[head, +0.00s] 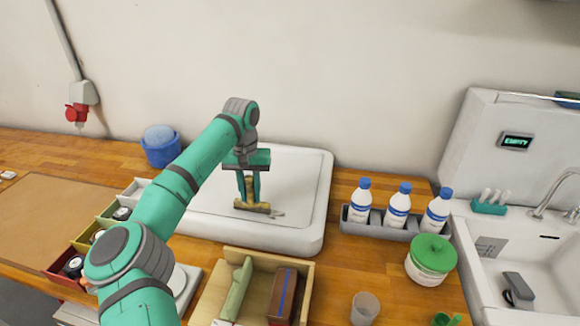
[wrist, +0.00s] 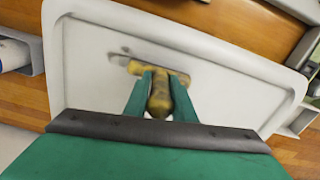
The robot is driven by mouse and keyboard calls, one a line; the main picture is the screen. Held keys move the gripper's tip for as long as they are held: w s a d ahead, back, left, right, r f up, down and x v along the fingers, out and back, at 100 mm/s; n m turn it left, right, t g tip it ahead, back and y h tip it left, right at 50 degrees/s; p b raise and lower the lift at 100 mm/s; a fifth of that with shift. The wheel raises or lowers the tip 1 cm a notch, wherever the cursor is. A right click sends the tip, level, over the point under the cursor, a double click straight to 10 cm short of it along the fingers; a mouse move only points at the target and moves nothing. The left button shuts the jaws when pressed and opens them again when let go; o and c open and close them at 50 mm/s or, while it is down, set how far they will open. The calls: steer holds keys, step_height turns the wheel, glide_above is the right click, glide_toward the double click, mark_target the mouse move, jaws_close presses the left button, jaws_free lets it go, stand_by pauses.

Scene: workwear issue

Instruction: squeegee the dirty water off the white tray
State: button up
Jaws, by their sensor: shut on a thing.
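The white tray (head: 310,200) lies on the wooden counter against the wall, with a raised rim; its rim also shows in the wrist view (wrist: 55,60). My gripper (head: 249,198) is over the middle of the tray, pointing down. It is shut on the handle of a yellow-brown squeegee (head: 258,208), which also shows between the fingers in the wrist view (wrist: 160,95). The squeegee's crossbar is low at the tray surface; I cannot tell if it touches. A small greyish patch of dirty water (wrist: 128,52) shows beside the crossbar in the wrist view.
A grey rack (head: 374,222) with three blue-capped bottles stands right of the tray. A green-lidded jar (head: 431,256), a cup (head: 364,308) and a sink (head: 540,260) are further right. A wooden box (head: 235,300) is in front, a blue container (head: 160,146) behind left.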

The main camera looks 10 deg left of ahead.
steer(key=shift+s+d, duration=0.1)
steer(key=shift+d, duration=3.8)
steer(key=shift+s+d, duration=0.15)
steer(key=shift+d, duration=0.6)
steer(key=shift+s+d, duration=0.1)
steer(key=shift+d, duration=0.65)
steer(key=shift+d+r, duration=0.15)
steer(key=shift+r, duration=0.05)
step_height(320, 180, up, 8)
steer(key=shift+f, duration=0.15)
